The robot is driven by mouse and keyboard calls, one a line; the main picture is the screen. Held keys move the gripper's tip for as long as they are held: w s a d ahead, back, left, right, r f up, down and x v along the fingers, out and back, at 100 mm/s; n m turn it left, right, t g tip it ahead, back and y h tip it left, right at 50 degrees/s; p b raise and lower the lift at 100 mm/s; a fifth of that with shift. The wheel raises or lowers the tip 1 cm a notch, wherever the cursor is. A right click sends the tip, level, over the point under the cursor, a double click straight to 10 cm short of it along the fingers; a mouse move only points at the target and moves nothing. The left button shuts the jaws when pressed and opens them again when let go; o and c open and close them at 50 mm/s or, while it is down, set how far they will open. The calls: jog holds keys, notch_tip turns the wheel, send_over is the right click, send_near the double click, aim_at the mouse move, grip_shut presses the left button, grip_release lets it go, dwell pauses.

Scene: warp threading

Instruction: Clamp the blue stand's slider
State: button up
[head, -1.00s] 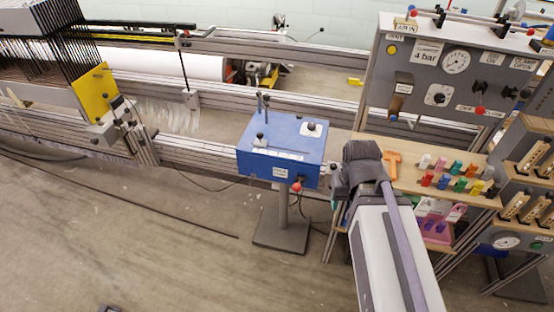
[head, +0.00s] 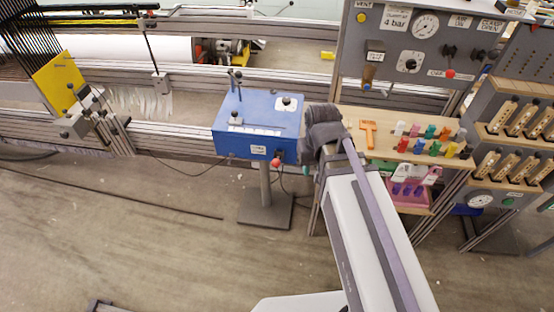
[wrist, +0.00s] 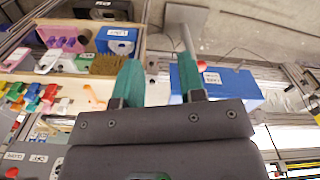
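The blue stand (head: 243,132) is a blue box on a grey post and base plate, left of my arm in the head view. Black knobs and a pale strip show on its top, and a red knob (head: 276,162) on its front. I cannot tell for certain which top part is the slider. In the wrist view the blue box (wrist: 232,88) lies beyond the right finger, partly hidden by it. My gripper (wrist: 160,82) has two green fingers, spread apart with nothing seen between them. In the head view the fingers are mostly hidden behind my wrist.
A wooden shelf (head: 385,145) with coloured pegs and an orange tool (head: 368,133) stands right of my wrist. A grey gauge panel (head: 400,50) rises behind it. Metal loom rails (head: 190,140) run behind the stand. The floor in front is mostly clear.

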jog(key=w+a+m, duration=0.1)
jog(key=w+a, duration=0.1)
jog(key=w, duration=0.3)
jog(key=w+a+f+t, duration=0.1)
jog(key=w+a, duration=0.2)
jog(key=w, duration=0.3)
jog(key=w+a+m, duration=0.1)
jog(key=w+a, duration=0.1)
jog(key=w, duration=0.4)
jog(key=shift+w+a+f+m+t+b, duration=0.2)
jog(key=shift+m+t+b, duration=0.1)
jog(key=shift+t+b, duration=0.1)
jog(key=c, duration=0.6)
jog(key=shift+d+m, duration=0.1)
jog(key=shift+m, duration=0.2)
grip_shut()
jog(key=shift+s+r, duration=0.1)
jog(key=f+b, duration=0.9)
jog(key=a+f+b, duration=0.1)
jog(key=f+b, duration=0.3)
jog(key=shift+w+f, duration=0.25)
jog(key=shift+w, duration=0.15)
jog(key=shift+s+a+f+b, duration=0.1)
jog(key=shift+a+f+b, duration=0.05)
jog(key=shift+b, duration=0.25)
